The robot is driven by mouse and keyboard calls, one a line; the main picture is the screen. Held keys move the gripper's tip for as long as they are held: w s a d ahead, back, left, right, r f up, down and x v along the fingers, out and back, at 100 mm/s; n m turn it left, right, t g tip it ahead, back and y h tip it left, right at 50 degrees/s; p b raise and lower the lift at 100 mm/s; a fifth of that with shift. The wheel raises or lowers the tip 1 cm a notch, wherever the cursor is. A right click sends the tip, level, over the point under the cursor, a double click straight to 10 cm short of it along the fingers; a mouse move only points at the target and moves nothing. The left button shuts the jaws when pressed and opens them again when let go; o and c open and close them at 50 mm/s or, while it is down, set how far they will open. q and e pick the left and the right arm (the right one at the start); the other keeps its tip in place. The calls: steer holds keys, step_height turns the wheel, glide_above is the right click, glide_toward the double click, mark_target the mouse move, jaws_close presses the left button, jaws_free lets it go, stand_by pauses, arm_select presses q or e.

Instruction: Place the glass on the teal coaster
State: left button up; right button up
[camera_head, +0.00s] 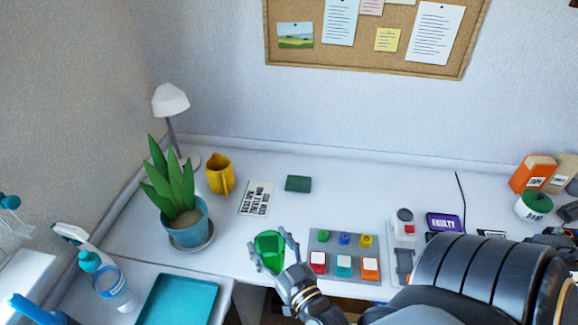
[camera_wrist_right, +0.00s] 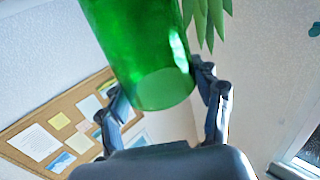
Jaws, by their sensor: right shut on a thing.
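The green see-through glass (camera_head: 268,254) is between the fingers of my right gripper (camera_head: 272,243), near the front edge of the white desk. In the right wrist view the glass (camera_wrist_right: 140,45) fills the upper middle, with the fingers of my right gripper (camera_wrist_right: 165,92) on both sides, shut on it. A dark green-teal square (camera_head: 298,183), which looks like the coaster, lies flat and bare farther back on the desk, beyond the glass and slightly right. The glass is apart from it. My left gripper is not in view.
A printed card (camera_head: 257,198) lies left of the coaster, with a yellow mug (camera_head: 219,174) and potted plant (camera_head: 187,215) beyond. A grey button panel (camera_head: 322,240) stands right of the glass. A teal tray (camera_head: 180,300) is front left.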

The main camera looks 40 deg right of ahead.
steer(key=w+d+f+b, duration=0.2)
steer(key=w+f+b, duration=0.2)
steer(key=b, duration=0.2)
steer(key=w+d+f+b, duration=0.3)
steer(key=w+f+b, duration=0.1)
steer(key=f+b, duration=0.1)
steer(key=w+d+f+b, duration=0.2)
steer(key=w+f+b, duration=0.2)
steer(key=b, duration=0.2)
steer(key=shift+w+d+f+b, duration=0.1)
steer(key=shift+d+f+b, duration=0.1)
steer(key=shift+d+b, duration=0.1)
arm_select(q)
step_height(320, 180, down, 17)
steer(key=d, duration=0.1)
arm_select(e)
steer(key=shift+r, duration=0.15)
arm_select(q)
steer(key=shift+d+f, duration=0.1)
arm_select(e)
steer(key=shift+f, duration=0.2)
steer(key=o, duration=1.8)
